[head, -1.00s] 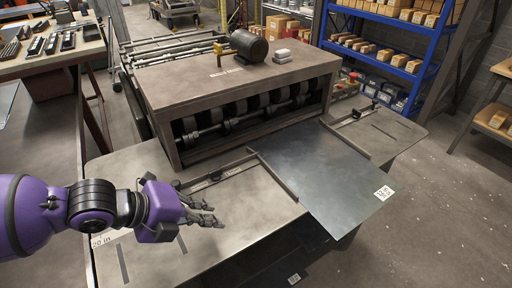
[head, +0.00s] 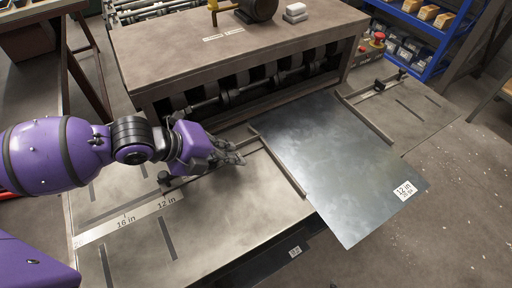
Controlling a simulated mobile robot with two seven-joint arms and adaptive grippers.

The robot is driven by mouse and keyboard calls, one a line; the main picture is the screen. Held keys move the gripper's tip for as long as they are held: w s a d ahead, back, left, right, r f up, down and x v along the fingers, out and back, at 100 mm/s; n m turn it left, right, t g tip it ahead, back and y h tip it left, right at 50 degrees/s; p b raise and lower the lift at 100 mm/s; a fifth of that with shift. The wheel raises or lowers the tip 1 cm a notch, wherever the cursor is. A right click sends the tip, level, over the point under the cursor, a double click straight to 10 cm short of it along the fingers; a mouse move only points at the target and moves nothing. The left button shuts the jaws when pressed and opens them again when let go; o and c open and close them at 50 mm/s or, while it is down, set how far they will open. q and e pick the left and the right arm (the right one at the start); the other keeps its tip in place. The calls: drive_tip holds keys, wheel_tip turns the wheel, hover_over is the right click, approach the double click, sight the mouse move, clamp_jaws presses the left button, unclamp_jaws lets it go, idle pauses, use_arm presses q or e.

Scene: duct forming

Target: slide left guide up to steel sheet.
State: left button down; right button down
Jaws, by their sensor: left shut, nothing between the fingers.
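The steel sheet (head: 335,165) is dark and flat on the machine's table, with a white "12 in" label at its near right corner. The left guide (head: 281,166) is a thin bar along the sheet's left edge. It looks close against that edge; I cannot tell if a thin gap is left. Its cross arm runs left to a dark knob (head: 164,178). My left gripper (head: 238,156) is shut and empty, over the cross arm just left of the guide. Its fingers hide part of that arm, and contact cannot be told. My right gripper is not in view.
The roller machine (head: 235,60) stands behind the sheet. The right guide (head: 365,118) lies by the sheet's right edge. A ruler strip (head: 130,219) marked 16 in and 12 in crosses the table at left. The near left table is clear.

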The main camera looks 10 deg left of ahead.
sight(267, 148)
use_arm(q)
drive_tip(key=x, duration=0.3)
drive_tip(key=shift+w+d+f, duration=0.2)
drive_tip(key=shift+d+f, duration=0.05)
drive_tip(key=w+d, duration=0.2)
drive_tip(key=shift+d+f+p, duration=0.15)
drive_tip(key=shift+d+p, duration=0.25)
drive_tip(key=shift+w+d+f, duration=0.15)
drive_tip(key=shift+w+d, duration=0.6)
drive_tip(key=shift+d, duration=0.15)
drive_tip(key=v, duration=1.2)
drive_tip(key=shift+s+f, duration=0.1)
drive_tip(key=shift+s, duration=0.05)
